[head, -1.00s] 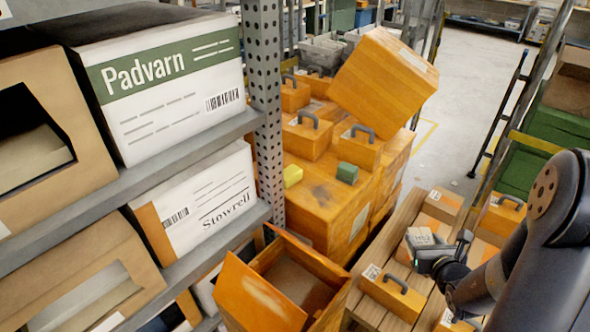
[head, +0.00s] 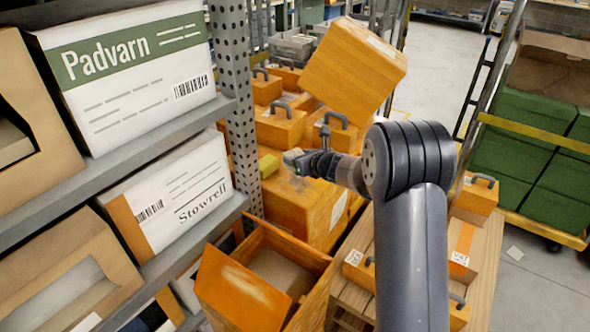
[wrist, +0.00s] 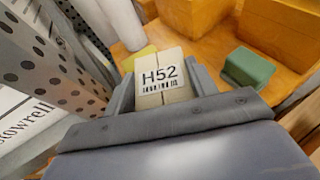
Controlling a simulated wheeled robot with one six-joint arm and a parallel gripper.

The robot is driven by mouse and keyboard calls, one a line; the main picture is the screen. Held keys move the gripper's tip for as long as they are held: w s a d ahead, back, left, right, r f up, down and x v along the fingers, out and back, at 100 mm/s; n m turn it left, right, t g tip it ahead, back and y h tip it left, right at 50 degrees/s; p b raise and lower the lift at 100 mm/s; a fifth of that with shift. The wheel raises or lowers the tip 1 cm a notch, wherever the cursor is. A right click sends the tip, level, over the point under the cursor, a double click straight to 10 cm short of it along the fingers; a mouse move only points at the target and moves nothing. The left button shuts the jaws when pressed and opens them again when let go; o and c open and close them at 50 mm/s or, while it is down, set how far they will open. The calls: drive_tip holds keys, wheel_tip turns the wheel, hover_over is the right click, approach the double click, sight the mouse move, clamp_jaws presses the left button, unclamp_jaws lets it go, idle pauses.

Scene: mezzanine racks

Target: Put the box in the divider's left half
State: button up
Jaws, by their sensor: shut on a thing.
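My gripper (head: 301,162) is shut on a small pale box (wrist: 158,75) marked H52, which shows between the fingers in the wrist view. In the head view my gripper and the box are in front of or above the large orange crate (head: 290,205); the gap cannot be judged. A yellow block (head: 268,164) is just left of the gripper and also shows beyond the box in the wrist view (wrist: 138,56). A green block (wrist: 246,67) is right of the gripper in the wrist view. I cannot pick out a divider for certain.
A grey perforated rack post (head: 232,95) and shelves with cartons stand close at left. An open orange carton (head: 255,290) is at the bottom. A tilted orange box (head: 352,68) and several handled cases are behind the gripper. A wooden pallet (head: 485,265) is at right.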

wheel_tip(320, 180, down, 7)
drive_tip(key=shift+f, duration=0.1)
drive_tip(key=shift+b, duration=0.3)
drive_tip(key=shift+f, duration=0.15)
drive_tip(key=o, duration=1)
drive_tip(key=shift+r, duration=0.2)
